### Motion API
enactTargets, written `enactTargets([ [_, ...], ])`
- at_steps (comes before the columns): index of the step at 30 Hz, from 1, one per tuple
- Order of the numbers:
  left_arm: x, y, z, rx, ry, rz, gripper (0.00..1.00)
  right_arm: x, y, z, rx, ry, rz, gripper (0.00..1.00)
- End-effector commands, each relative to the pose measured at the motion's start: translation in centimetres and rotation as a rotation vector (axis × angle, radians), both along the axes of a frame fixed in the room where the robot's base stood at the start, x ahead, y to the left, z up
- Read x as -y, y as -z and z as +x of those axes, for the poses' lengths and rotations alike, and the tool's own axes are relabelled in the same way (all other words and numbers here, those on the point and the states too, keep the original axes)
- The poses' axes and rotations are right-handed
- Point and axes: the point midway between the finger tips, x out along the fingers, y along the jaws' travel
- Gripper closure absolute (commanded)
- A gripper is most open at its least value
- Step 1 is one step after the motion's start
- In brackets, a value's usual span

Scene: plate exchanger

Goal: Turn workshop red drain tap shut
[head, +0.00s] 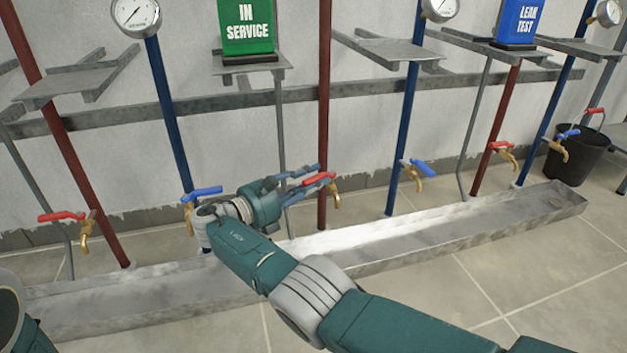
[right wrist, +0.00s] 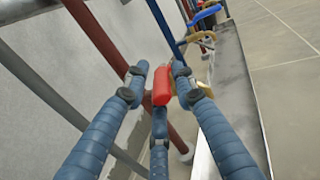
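A brass drain tap with a red lever (head: 319,178) stands on the dark red pipe near the middle of the head view. My right gripper (head: 316,180) is at this lever, its fingers reaching toward it from the left. In the right wrist view the red lever (right wrist: 162,86) lies between the spread fingertips of my right gripper (right wrist: 160,80), with one finger below. The fingers look open around it; whether any finger touches it I cannot tell. Other red-lever taps are at the left (head: 62,216) and right (head: 500,146). My left gripper is not in view.
Blue-lever taps stand to the left (head: 202,192) and right (head: 417,167). A long metal trough (head: 440,235) runs below the taps. Pipes and brackets stand close to the wall. A green "IN SERVICE" sign (head: 247,28) sits above; a black bucket (head: 578,160) is far right.

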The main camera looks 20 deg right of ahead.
Motion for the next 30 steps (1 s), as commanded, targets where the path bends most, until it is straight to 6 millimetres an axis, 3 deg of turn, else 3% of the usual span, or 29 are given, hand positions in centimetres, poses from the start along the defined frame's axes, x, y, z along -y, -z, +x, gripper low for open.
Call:
enactTargets([
  [14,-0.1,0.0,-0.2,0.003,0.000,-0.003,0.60,0.1,-0.8,-0.1,0.003,0.006,0.000,0.65],
  [18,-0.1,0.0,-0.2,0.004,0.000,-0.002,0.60,0.1,-2.5,-0.1,0.006,0.005,-0.001,0.65],
  [24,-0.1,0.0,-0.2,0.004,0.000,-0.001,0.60,0.1,-6.8,-0.1,0.007,0.005,-0.001,0.65],
  [30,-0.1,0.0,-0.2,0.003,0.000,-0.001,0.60,0.0,-9.4,0.0,0.002,0.003,-0.002,0.65],
])
